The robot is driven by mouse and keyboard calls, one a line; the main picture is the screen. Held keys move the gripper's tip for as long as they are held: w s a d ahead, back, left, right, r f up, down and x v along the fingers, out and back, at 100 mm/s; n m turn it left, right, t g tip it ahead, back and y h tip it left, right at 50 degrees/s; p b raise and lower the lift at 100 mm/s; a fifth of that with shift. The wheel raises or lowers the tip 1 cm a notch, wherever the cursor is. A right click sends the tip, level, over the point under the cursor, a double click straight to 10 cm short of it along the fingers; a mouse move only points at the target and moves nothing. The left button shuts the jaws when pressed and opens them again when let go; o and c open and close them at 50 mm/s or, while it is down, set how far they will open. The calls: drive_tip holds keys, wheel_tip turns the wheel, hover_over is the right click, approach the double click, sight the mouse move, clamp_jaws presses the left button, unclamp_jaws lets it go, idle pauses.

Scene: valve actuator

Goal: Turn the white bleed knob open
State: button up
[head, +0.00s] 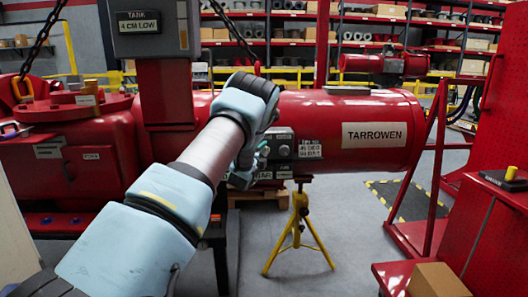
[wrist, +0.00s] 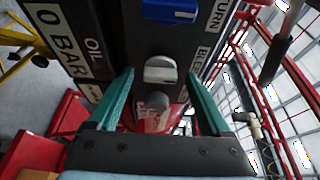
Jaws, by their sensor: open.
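The white bleed knob (wrist: 160,70) sits on a dark panel (wrist: 118,42) in the wrist view, beside a partly cut-off label starting "BLE" (wrist: 203,55). My gripper (wrist: 161,76) is open, with one teal finger to each side of the knob in the picture. Gaps show between the knob and both fingers; I cannot tell how far the tips are from the panel. In the head view my gripper (head: 262,154) is at the panel's left part, largely hidden by my arm. I cannot single out the white knob there.
A blue handle (wrist: 170,10) is above the knob in the wrist view, and a grey rounded part (wrist: 156,104) is just below it. "OIL" (wrist: 94,50) and "0 BAR" (wrist: 55,38) labels are at left. A red tank (head: 345,105) and yellow stand (head: 298,232) show in the head view.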

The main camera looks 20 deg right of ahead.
drive_tip(key=shift+w+d, duration=0.2)
drive_tip(key=shift+w, duration=0.1)
drive_tip(key=shift+c, duration=0.2)
clamp_jaws()
idle(0.3)
